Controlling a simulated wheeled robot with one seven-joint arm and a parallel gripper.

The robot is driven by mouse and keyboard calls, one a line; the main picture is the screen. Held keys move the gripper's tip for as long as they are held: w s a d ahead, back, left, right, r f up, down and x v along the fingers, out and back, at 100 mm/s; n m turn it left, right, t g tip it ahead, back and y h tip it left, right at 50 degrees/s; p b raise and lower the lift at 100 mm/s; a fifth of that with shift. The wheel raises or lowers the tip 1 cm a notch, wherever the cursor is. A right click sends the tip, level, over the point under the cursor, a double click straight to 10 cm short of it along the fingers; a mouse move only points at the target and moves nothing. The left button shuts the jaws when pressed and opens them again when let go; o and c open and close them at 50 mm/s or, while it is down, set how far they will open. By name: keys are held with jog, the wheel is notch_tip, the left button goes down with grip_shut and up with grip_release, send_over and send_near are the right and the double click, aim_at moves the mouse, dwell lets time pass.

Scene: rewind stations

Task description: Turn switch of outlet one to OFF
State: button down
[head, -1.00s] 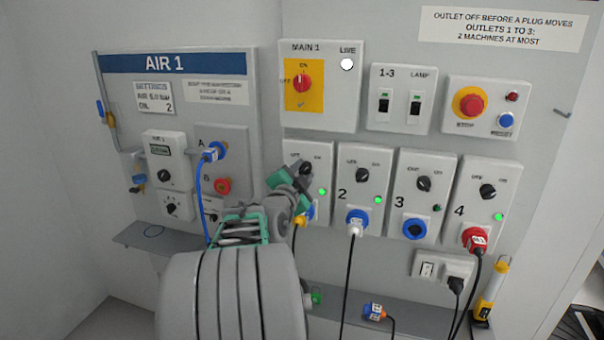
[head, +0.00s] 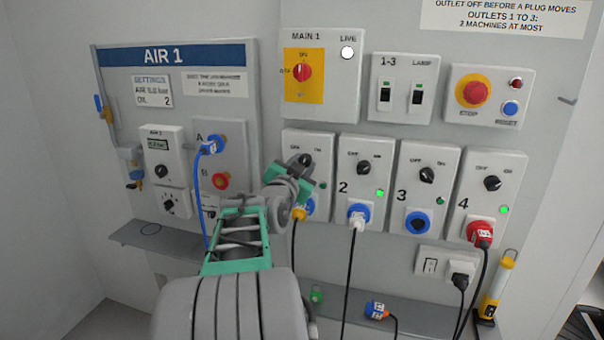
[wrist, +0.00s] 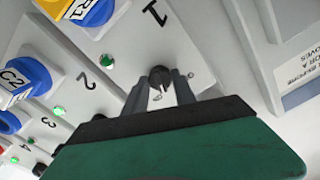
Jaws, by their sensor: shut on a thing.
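Outlet one is the leftmost white box (head: 292,140) in the lower row. Its black switch knob (head: 305,160) is partly hidden by my gripper (head: 304,166) in the head view. In the wrist view the knob (wrist: 160,76) sits between the two fingers of my gripper (wrist: 163,92), which is shut on it. A white mark shows on the knob, but its exact setting is hard to read. The outlet's lamp (wrist: 107,60) looks dark green, duller than outlet two's lamp (wrist: 60,110). A yellow plug (head: 299,214) is below my gripper.
Outlets two (head: 350,145), three (head: 415,150) and four (head: 478,165) stand close on the right. The MAIN 1 box (head: 345,105) is just above. The AIR 1 panel (head: 120,120) with a blue hose is on the left. A grey shelf (head: 270,283) runs below.

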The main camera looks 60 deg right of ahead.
jog(key=n+b, duration=0.2)
jog(key=n, duration=0.4)
jog(key=shift+f+n+b, duration=0.15)
jog(key=shift+n+b, duration=0.15)
jog(key=shift+b, duration=0.1)
jog(key=n+b, duration=0.1)
jog(key=n, duration=0.5)
jog(key=shift+n, duration=0.3)
jog(key=c, duration=1)
grip_release()
jog(key=a, duration=0.2)
jog(key=s+a, duration=0.1)
jog(key=a, duration=0.4)
jog(key=shift+s+a, duration=0.15)
jog(key=shift+a, duration=0.25)
